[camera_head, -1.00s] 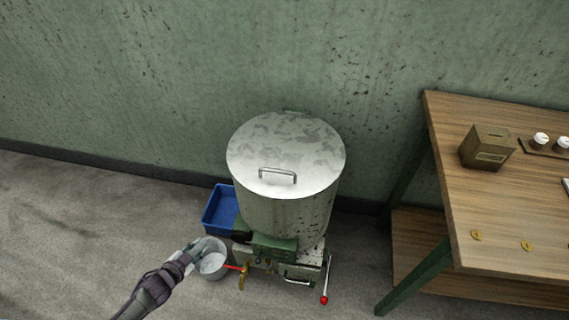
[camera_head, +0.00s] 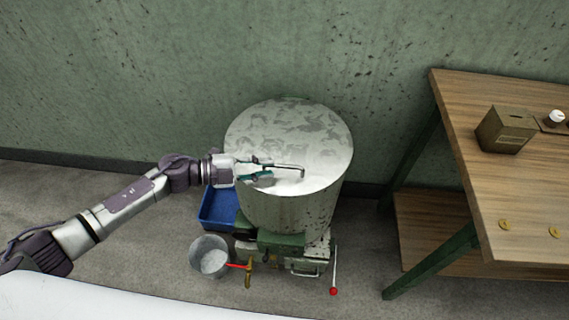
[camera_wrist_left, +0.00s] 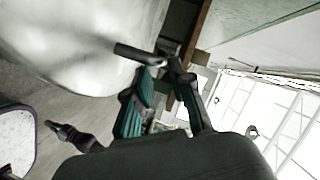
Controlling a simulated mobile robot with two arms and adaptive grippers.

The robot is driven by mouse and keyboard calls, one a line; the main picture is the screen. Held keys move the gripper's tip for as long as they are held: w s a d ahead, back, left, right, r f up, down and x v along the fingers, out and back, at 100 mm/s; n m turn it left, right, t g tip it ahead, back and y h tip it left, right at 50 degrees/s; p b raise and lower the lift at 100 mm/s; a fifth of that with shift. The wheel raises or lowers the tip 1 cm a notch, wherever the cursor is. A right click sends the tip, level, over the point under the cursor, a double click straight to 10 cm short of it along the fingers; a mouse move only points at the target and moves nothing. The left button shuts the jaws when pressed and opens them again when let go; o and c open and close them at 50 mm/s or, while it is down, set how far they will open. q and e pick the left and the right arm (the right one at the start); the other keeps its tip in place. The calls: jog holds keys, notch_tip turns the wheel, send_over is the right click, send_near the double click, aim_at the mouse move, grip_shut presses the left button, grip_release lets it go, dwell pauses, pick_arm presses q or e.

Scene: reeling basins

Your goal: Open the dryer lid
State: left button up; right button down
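The dryer is a tall speckled metal drum (camera_head: 285,212) with a round, mottled grey lid (camera_head: 290,125) lying shut on top. A bar handle (camera_head: 292,167) stands on the front part of the lid. My left gripper (camera_head: 268,169) is at the handle's left end, low over the lid, with its fingers apart. In the left wrist view, the handle (camera_wrist_left: 138,53) reaches toward the fingertips (camera_wrist_left: 165,78), and the pale lid (camera_wrist_left: 70,40) fills the upper left. Contact with the handle cannot be made out. My right gripper is not in view.
A blue bin (camera_head: 218,208) and a grey bucket (camera_head: 210,257) stand left of the dryer. A red-knobbed lever (camera_head: 334,270) and brass tap (camera_head: 248,273) are low at its front. A wooden table (camera_head: 500,190) stands right. The green wall is close behind.

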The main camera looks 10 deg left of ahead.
aim_at(278, 167)
pick_arm(q)
jog(key=x, duration=0.4)
jog(key=shift+d, duration=0.25)
jog(key=shift+w+d+f, duration=0.15)
jog(key=shift+w+d, duration=0.1)
jog(key=shift+d, duration=0.25)
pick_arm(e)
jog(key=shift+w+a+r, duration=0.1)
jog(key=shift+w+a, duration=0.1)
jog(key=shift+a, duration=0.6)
pick_arm(q)
jog(key=c, duration=0.4)
grip_shut()
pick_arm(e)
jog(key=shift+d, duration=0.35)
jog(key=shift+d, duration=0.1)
